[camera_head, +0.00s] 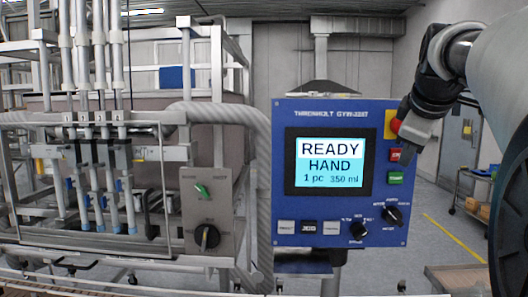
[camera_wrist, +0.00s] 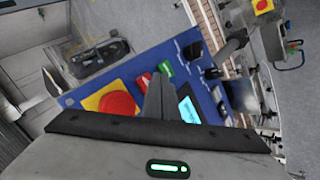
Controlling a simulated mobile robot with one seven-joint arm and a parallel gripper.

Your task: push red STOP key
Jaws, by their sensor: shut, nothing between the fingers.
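The red STOP key (camera_head: 395,155) sits at the right side of the blue control panel (camera_head: 340,113), above a green key (camera_head: 396,178). My gripper (camera_head: 404,139) is shut and empty, in front of the panel's upper right edge, its tip just above the red key in the picture. In the wrist view the red key (camera_wrist: 142,82) shows beside my shut fingertips (camera_wrist: 157,80), partly covered by them; the green key (camera_wrist: 166,68) is just beyond. I cannot tell whether the fingertips touch the panel.
A red mushroom button (camera_wrist: 118,103) on a yellow plate (camera_wrist: 95,101) is close beside the fingers; the plate (camera_head: 390,121) is partly hidden by my gripper in the head view. The lit screen (camera_head: 331,163) reads READY HAND. Black knobs (camera_head: 393,215) sit below the keys.

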